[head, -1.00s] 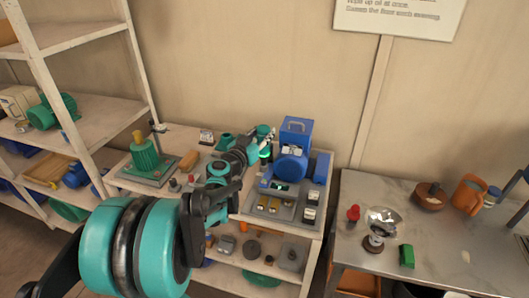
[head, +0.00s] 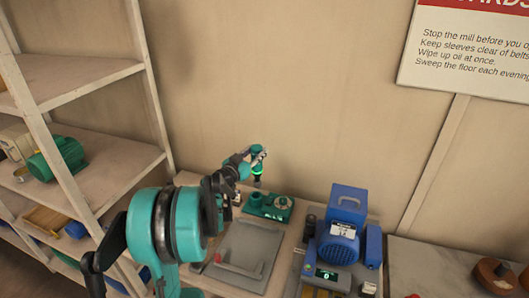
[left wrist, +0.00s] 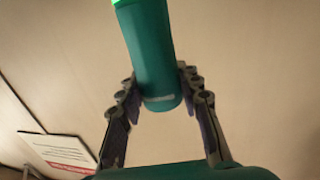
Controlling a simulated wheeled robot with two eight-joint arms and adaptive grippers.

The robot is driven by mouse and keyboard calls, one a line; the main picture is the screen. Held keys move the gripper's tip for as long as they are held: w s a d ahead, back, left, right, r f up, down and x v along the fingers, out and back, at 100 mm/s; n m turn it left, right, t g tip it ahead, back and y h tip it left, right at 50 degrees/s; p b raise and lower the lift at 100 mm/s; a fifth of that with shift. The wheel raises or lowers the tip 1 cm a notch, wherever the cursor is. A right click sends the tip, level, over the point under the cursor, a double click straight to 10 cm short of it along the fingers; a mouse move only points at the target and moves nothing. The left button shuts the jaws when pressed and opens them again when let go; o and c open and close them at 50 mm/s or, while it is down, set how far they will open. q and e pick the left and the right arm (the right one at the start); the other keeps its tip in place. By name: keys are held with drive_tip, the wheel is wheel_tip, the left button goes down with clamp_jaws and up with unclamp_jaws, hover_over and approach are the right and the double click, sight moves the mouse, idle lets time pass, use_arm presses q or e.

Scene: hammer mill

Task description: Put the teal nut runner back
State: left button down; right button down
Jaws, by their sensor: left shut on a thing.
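The teal nut runner (head: 257,167) hangs roughly upright in my left gripper (head: 259,152), with a bright green glow on it. The left wrist view shows its teal body (left wrist: 155,65) between the two fingers (left wrist: 158,92), which are shut on it. It is held in the air in front of the wall. My right gripper is not in view.
Shelves (head: 90,160) with a green motor (head: 55,157) stand left. The wall behind carries a sign (head: 470,50).

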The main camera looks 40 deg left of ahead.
sight(255, 172)
use_arm(q)
drive_tip(key=shift+w+a, duration=0.3)
drive_tip(key=shift+a, duration=0.35)
drive_tip(key=shift+f, duration=0.1)
drive_tip(key=shift+d+f+b, duration=0.1)
drive_tip(key=shift+f+b, duration=0.3)
drive_tip(key=shift+b, duration=0.1)
drive_tip(key=shift+f+b, duration=0.7)
drive_tip(key=shift+f, duration=0.4)
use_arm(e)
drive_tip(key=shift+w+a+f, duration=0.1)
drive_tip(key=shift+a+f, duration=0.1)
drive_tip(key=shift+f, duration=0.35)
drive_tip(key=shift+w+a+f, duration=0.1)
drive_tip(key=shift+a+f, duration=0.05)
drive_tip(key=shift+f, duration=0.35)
use_arm(q)
drive_tip(key=shift+s, duration=0.1)
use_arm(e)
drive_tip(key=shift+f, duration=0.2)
